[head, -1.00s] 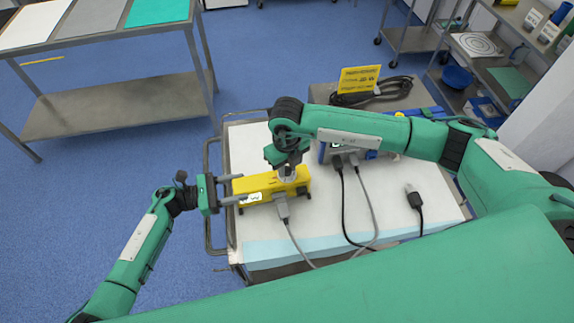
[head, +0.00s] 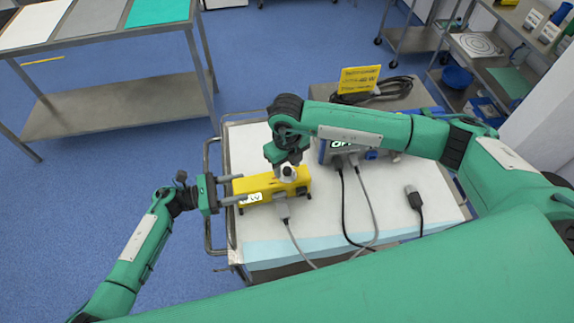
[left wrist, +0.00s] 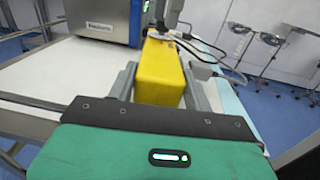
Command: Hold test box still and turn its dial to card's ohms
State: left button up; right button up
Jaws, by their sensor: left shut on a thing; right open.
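My right gripper (head: 288,170) points down over the right part of the box and is open. The dial is hidden beneath it, and I cannot tell whether the fingers touch it. The yellow card (head: 360,79) stands at the back; its writing is too small to read.
A grey-blue device (head: 327,152) stands behind the box, partly hidden by my right arm. A grey plug is at the box's front edge, with a cable running forward.

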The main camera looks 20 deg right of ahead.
aim_at(287, 169)
notch_tip(287, 169, up, 11)
dwell(0.3)
pick_arm(q)
jog(key=o, duration=1.3)
jog(key=shift+a, duration=0.1)
